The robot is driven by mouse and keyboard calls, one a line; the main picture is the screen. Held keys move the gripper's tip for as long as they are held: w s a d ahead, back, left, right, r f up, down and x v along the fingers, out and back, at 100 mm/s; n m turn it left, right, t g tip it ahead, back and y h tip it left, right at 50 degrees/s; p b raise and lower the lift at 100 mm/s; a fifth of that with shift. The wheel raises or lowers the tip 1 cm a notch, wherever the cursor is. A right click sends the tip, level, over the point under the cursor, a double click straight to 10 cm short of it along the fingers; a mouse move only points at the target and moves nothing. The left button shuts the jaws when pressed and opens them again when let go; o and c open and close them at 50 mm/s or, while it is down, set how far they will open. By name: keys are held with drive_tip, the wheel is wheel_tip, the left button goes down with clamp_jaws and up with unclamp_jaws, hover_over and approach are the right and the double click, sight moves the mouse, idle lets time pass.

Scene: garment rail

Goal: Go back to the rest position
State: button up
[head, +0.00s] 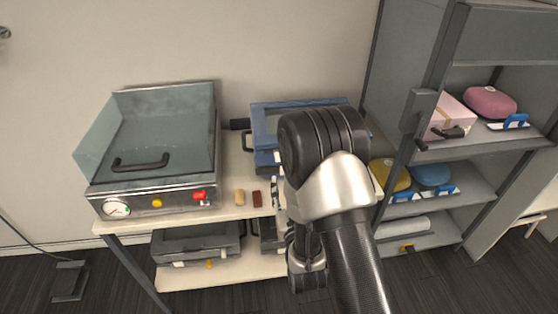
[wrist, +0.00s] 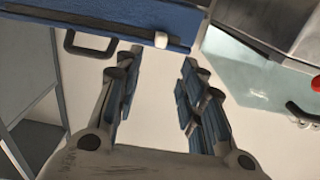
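My gripper (wrist: 160,60) shows in the wrist view with its two blue-padded fingers spread apart. Nothing is between them, only the pale surface behind. In the head view my arm covers most of the gripper, so its fingers cannot be made out clearly. A blue box with a dark handle (wrist: 100,12) lies beyond the fingertips in the wrist view. The same blue box (head: 262,128) is on the table behind my arm in the head view, partly hidden.
A glass-lidded machine (head: 155,195) stands on the left of the table (head: 235,210). A tan piece (head: 240,197) and a dark red piece (head: 257,199) lie beside it. A grey shelf rack (head: 485,145) stands close on the right, holding several items.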

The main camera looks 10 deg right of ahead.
drive_tip(key=s+d+r+g, duration=0.2)
drive_tip(key=s+r+g, duration=0.3)
drive_tip(key=r, duration=0.5)
drive_tip(key=s+d+r+g, duration=0.1)
drive_tip(key=s+g, duration=0.3)
drive_tip(key=s, duration=0.9)
drive_tip(key=s+d+r+g, duration=0.2)
drive_tip(key=s+r+g, duration=0.2)
drive_tip(key=s, duration=0.9)
drive_tip(key=shift+s+h, duration=0.25)
drive_tip(key=shift+h, duration=0.05)
drive_tip(key=shift+c, duration=0.2)
idle(0.3)
